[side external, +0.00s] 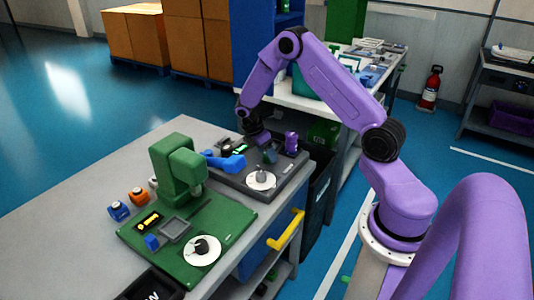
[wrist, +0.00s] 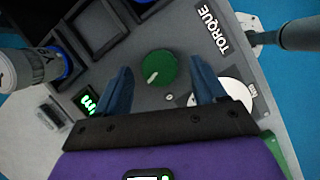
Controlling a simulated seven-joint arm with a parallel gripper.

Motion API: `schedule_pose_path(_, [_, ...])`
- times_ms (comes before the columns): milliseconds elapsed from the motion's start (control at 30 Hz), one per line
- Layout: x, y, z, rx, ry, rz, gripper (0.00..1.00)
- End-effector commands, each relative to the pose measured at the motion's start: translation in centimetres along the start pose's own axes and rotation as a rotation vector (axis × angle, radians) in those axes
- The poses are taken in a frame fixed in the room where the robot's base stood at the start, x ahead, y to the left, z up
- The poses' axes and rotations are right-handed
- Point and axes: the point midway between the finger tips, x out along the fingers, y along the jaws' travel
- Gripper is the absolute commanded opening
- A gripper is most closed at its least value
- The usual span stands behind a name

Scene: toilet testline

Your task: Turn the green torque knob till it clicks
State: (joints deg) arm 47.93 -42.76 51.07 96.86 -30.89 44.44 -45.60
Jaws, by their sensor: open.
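The green torque knob (wrist: 159,67) is round, with a pale pointer line on its face, and sits on a grey panel (wrist: 150,110) in the wrist view. My gripper (wrist: 161,63) is open, with one blue finger to the left of the knob and the other to its right. Gaps show between the knob and both fingers, and nothing is held. In the side view, my arm reaches down to the dark grey station (side external: 284,176) at the back of the bench. The knob and fingertips are hard to make out there.
The panel carries a TORQUE label (wrist: 209,30), a small green-lit display (wrist: 88,103) and a white disc (wrist: 237,92) partly behind the right finger. A green press station (side external: 180,168) stands nearer on the bench. A yellow handle (side external: 286,230) sticks out from the bench front.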

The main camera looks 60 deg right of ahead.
Motion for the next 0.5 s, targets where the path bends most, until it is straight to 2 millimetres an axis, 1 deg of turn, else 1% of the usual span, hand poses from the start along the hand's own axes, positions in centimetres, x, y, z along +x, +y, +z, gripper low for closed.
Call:
schedule_pose_path(33, [0.5, -0.04, 0.01, 0.0, -0.001, -0.002, 0.7])
schedule_pose_path(133, [1.05, -0.03, 0.03, 0.002, 0.0, -0.001, 0.7])
schedule_pose_path(467, [1.26, 0.01, 0.0, 0.001, 0.001, 0.001, 0.7])
schedule_pose_path(500, [1.26, 0.0, 0.0, 0.001, 0.001, 0.0, 0.57])
